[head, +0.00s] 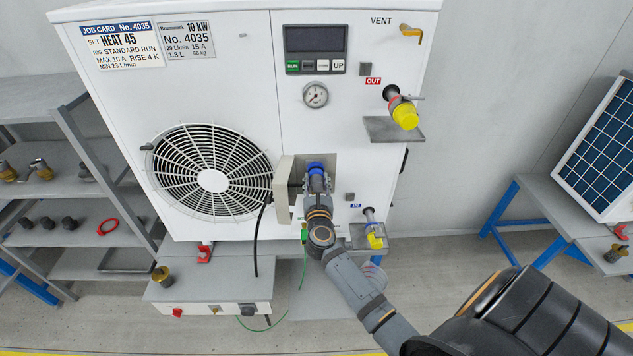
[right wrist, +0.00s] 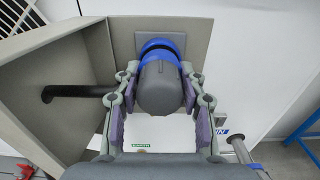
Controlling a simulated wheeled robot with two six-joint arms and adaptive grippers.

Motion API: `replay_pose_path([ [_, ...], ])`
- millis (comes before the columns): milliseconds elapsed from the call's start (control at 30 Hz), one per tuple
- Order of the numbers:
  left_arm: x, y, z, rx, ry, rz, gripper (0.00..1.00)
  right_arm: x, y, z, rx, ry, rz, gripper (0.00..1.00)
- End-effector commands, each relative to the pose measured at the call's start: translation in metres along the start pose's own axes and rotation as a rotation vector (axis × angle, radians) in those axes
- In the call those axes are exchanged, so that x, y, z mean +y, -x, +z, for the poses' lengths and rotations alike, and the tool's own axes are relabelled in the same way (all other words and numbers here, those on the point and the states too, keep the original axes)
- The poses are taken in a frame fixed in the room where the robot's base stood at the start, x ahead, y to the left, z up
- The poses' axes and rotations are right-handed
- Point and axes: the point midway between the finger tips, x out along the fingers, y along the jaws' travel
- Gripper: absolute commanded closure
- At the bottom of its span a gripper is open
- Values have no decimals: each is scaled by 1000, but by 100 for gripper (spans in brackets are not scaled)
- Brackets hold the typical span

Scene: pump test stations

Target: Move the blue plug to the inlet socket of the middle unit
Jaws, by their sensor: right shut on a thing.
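The blue plug (head: 316,168) has a grey body and a blue collar. It is at the recessed box on the front of the white unit (head: 240,90). My right gripper (head: 317,183) is shut on it, with a finger on each side of the grey body (right wrist: 162,88) in the right wrist view. The plug's blue collar lies against a square grey plate (right wrist: 174,42), which looks like the socket; the plug hides its opening. I cannot tell how deep the plug sits. My left gripper is not in view.
An open cover (head: 284,190) stands left of the plug, and a black cable (head: 257,240) hangs below it. A yellow-capped pipe (head: 375,241) sticks out at lower right, another (head: 405,115) at upper right. Shelves (head: 85,220) stand left; a solar panel (head: 600,150) stands right.

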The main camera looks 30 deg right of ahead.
Motion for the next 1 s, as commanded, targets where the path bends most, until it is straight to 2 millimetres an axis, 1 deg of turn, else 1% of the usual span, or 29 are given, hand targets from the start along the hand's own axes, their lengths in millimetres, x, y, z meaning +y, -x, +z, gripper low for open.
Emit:
replay_pose_path([
  [267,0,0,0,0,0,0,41,0,-1,0,-1,0,0,100],
  [867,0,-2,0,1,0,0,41,0,-12,0,-1,-1,1,100],
  [900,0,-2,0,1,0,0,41,0,-12,0,-1,-1,1,54],
  [1000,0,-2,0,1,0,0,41,0,-12,0,-1,0,1,40],
])
